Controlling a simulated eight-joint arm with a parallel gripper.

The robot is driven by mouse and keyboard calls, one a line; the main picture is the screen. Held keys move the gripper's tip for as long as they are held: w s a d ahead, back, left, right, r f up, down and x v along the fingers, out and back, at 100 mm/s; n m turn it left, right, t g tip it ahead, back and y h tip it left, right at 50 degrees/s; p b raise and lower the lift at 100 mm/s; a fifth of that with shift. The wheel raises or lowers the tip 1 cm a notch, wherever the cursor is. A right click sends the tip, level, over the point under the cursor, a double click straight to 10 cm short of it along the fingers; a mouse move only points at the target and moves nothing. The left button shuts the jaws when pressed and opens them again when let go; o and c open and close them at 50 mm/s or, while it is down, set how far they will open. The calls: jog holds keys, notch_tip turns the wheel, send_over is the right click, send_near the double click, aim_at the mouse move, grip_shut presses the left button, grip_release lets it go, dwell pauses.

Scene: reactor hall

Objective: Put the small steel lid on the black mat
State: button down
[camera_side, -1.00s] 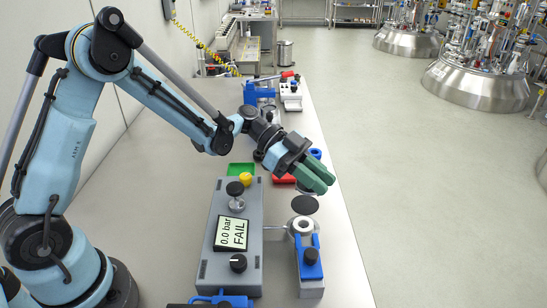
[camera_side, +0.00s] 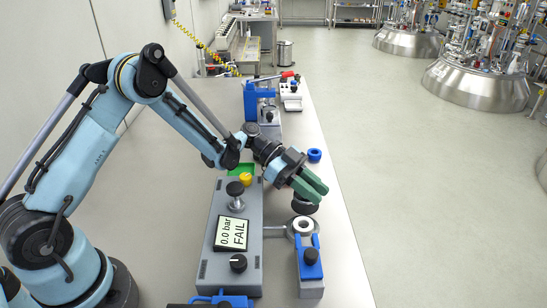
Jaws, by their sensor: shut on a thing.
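Whether my fingertips or the held thing touch the mat cannot be told.
A grey tester (camera_side: 231,240) reading "0.0 bar FAIL" stands left of the mat. A grey and blue clamp fixture (camera_side: 311,265) with a round port (camera_side: 303,225) is just in front.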

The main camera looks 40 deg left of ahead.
jog(key=shift+f, duration=0.4)
jog(key=shift+f, duration=0.25)
jog(key=c, duration=1)
grip_release()
jog(key=shift+d, duration=0.1)
jog(key=shift+o, duration=0.2)
jog(key=shift+r, duration=0.1)
jog(key=shift+r, duration=0.25)
jog(key=v, duration=1.2)
jog(key=s+d+r+n+t+y, duration=0.1)
jog(key=s+d+r+n+y, duration=0.1)
jog(key=s+r+n+y, duration=0.5)
jog(key=s+a+n+t+y, duration=0.3)
jog(key=s+n+y, duration=0.3)
jog(key=s+n, duration=0.2)
jog(key=shift+s+a+f+n+t, duration=0.25)
jog(key=shift+s+n+t, duration=0.05)
jog(key=shift+n+t, duration=0.4)
